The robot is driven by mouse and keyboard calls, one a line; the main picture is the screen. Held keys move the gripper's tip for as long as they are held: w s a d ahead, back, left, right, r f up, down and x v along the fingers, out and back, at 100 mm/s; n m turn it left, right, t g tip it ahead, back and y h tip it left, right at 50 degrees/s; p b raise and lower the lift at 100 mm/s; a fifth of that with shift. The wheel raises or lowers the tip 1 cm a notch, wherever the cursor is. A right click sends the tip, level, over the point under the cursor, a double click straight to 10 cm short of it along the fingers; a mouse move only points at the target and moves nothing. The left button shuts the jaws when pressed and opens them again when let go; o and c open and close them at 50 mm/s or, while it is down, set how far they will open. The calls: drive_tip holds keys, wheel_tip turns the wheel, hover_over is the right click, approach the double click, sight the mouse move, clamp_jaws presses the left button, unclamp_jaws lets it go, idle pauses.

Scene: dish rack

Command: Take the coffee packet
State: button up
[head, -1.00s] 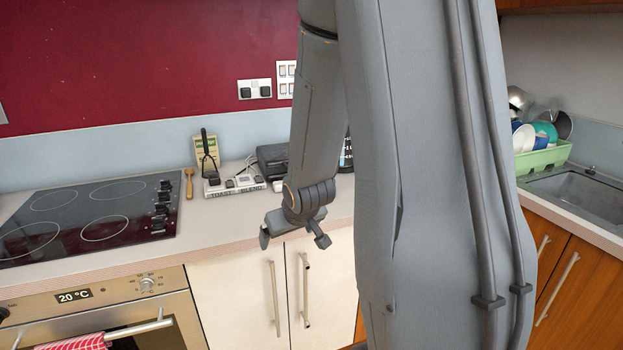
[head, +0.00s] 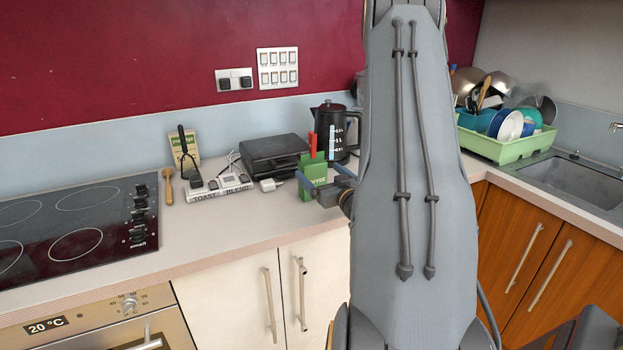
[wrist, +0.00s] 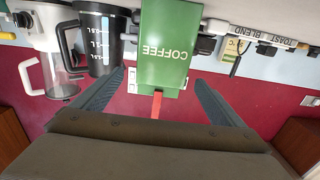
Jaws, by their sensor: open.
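The green coffee packet (head: 313,176), with a red clip (head: 313,143) at its top, stands upright on the counter in front of the black appliance. My gripper (head: 316,187) is at the packet from the right, its jaws open. In the wrist view, which is upside down, the packet (wrist: 165,50) shows its COFFEE label. It lies between the two open fingers (wrist: 160,95), with visible gaps on both sides. Whether the fingertips reach past the packet is hard to tell.
A black kettle (head: 334,130) stands close behind the packet. A black appliance (head: 274,155) and a TOAST BLEND switch block (head: 219,187) are to the left, beyond them the hob (head: 75,225). A green dish rack (head: 510,148) is at the right. The front counter is clear.

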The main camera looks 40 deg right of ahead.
sight(316, 168)
drive_tip(key=shift+p+x, duration=1.3)
drive_tip(key=shift+x, duration=1.45)
drive_tip(key=shift+a, duration=0.1)
drive_tip(key=shift+c, duration=0.3)
drive_tip(key=c, duration=1.3)
drive_tip(key=shift+r, duration=0.2)
